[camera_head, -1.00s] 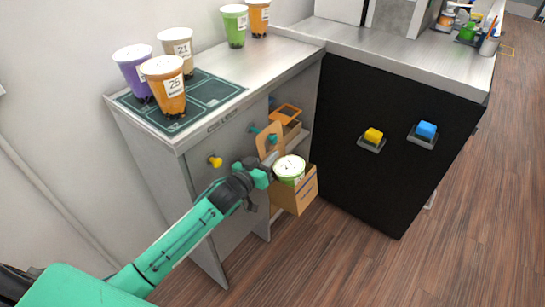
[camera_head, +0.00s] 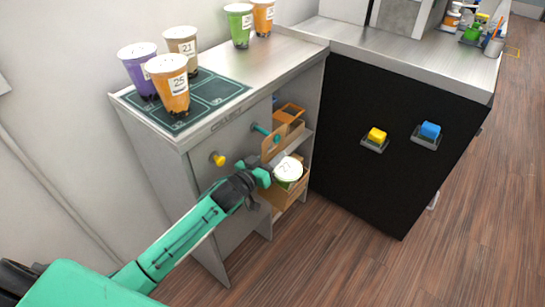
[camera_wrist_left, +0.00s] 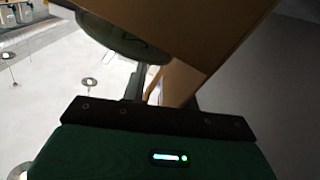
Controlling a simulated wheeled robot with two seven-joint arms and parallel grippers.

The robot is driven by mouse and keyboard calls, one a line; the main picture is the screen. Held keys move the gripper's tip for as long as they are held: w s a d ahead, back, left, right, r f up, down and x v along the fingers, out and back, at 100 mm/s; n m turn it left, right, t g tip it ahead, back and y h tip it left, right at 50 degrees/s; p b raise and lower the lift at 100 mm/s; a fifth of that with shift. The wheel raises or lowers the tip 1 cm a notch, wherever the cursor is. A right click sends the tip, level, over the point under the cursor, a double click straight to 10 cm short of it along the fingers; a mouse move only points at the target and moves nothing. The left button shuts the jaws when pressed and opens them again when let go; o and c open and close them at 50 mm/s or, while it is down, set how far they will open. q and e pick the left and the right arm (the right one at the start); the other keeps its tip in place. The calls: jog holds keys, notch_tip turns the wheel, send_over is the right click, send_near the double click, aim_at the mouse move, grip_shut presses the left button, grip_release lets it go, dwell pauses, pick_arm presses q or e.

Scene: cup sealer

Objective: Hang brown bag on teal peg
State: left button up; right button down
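The brown bag (camera_head: 278,198) holds a cup with a white lid (camera_head: 288,169) and hangs beside the cabinet's front panel. My left gripper (camera_head: 266,175) is at the bag's near side and appears shut on it; its fingertips are partly hidden. The bag's upright handle (camera_head: 268,148) is close to the teal peg (camera_head: 259,129), whose tip overlaps it in the head view. I cannot tell whether the peg passes through the handle. In the left wrist view the bag (camera_wrist_left: 205,35) fills the upper middle, close to the gripper. My right gripper is not in view.
A yellow peg (camera_head: 218,159) sticks out left of the teal one. Shelves with an orange-brown holder (camera_head: 289,112) lie behind the bag. Several cups stand on the counter (camera_head: 215,125) above. A black panel (camera_head: 350,100) with yellow and blue buttons stands at right.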

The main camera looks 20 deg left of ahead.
pick_arm(q)
jog(key=shift+s+f, duration=0.1)
jog(key=shift+f, duration=0.15)
